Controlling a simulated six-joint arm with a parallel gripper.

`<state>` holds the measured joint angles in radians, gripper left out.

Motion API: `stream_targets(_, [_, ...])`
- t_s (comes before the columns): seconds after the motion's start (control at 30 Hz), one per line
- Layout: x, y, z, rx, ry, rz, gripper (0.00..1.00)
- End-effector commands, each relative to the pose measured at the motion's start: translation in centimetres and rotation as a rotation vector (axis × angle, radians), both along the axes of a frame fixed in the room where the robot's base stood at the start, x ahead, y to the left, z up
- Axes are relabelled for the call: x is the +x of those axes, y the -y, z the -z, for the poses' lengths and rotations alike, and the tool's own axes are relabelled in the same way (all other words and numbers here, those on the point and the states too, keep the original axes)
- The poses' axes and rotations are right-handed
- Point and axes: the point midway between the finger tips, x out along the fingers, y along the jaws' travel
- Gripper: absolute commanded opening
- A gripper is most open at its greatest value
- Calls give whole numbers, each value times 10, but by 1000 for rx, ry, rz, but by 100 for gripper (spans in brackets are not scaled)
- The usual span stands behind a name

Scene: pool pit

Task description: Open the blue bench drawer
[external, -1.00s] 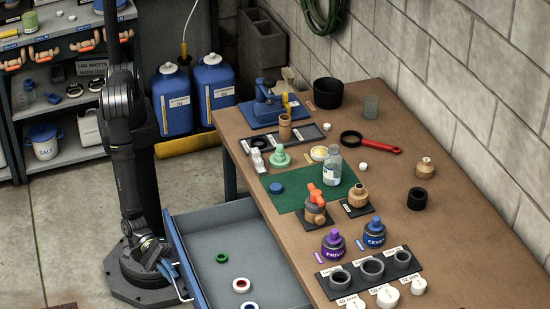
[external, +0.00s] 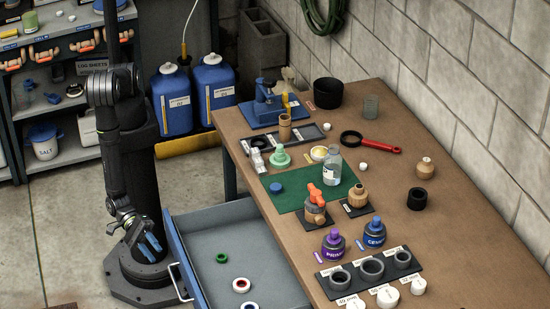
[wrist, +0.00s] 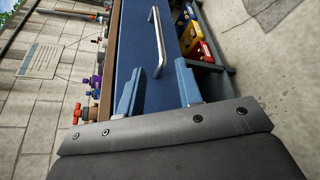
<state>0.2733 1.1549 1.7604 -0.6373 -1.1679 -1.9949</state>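The blue bench drawer (external: 190,263) is pulled out from the bench's left side, its grey interior exposed. Inside lie a green ring (external: 222,258), a red-and-white ring (external: 241,285) and another ring partly cut off by the frame edge. The drawer's silver bar handle (external: 181,284) is on its front face. In the wrist view the handle (wrist: 157,42) lies ahead of my fingertips, against the blue drawer front (wrist: 133,45). My gripper (external: 150,245) is left of the drawer front, apart from the handle. Its blue fingers (wrist: 158,80) are spread, with nothing held between them.
The bench top (external: 300,250) holds bottles, a green mat (external: 290,203) and a dark tray of rings. Two blue jugs (external: 172,100) stand behind my arm. Shelves (external: 75,130) are at the left. Floor (external: 60,230) left of my base is clear.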

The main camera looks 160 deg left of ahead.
Motion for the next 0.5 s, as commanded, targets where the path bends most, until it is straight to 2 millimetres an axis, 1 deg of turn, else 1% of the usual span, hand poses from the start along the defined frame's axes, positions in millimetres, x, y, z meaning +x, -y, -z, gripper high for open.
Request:
stream_targets(0.03, [-12,6,-3,2,-2,5,33])
stream_targets(0.2, [-44,15,-11,1,0,3,33])
stream_targets(0.33, [-59,20,-14,0,-1,2,33])
stream_targets(0.5, [-68,23,-16,0,1,1,33])
